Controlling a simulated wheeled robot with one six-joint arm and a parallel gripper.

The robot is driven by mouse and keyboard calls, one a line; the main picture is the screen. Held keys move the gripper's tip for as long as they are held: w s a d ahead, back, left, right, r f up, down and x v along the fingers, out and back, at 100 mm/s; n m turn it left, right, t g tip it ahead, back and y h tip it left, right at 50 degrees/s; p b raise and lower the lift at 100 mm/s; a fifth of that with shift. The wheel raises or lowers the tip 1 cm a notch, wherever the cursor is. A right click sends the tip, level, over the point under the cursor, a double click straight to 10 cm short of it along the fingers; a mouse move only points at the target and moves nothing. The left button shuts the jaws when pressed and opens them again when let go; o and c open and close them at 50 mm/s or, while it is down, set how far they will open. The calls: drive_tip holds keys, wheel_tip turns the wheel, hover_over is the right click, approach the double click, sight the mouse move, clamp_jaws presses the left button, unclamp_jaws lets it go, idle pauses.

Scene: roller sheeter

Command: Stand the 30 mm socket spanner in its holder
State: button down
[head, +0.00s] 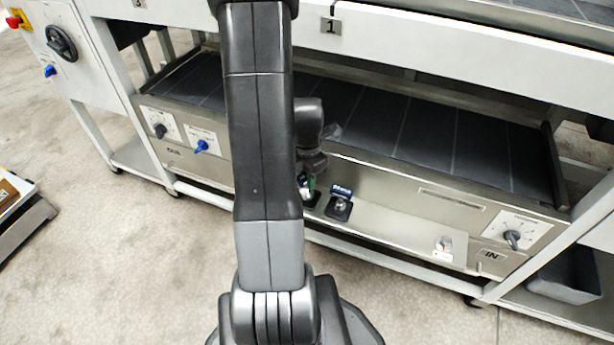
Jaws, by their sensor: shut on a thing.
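My gripper (308,186) is at the lower shelf of the machine, partly hidden behind my own arm. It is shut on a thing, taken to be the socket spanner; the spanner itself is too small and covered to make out. A small green patch shows at the gripper. Just below the gripper is a black base (312,201), partly covered by the arm. To its right stands a black square holder (338,209) with a round metal part and a blue label plate. I cannot tell which of the two is the 30 mm holder, or whether the held thing touches either.
The narrow steel ledge (390,228) runs right from the holders, with a small metal fitting (444,244) on it. Behind is a panel with a knob (512,238) and a dark belt (420,130) above. A grey bin (568,275) stands at right. The floor in front is clear.

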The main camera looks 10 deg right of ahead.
drive_tip(key=shift+f+b, duration=0.4)
drive_tip(key=shift+f, duration=0.15)
drive_tip(key=c, duration=0.6)
unclamp_jaws()
drive_tip(key=shift+c, duration=0.2)
drive_tip(key=shift+r, duration=0.1)
drive_tip(key=shift+r+p, duration=2.85)
drive_tip(key=shift+r, duration=0.6)
drive_tip(key=shift+f, duration=0.2)
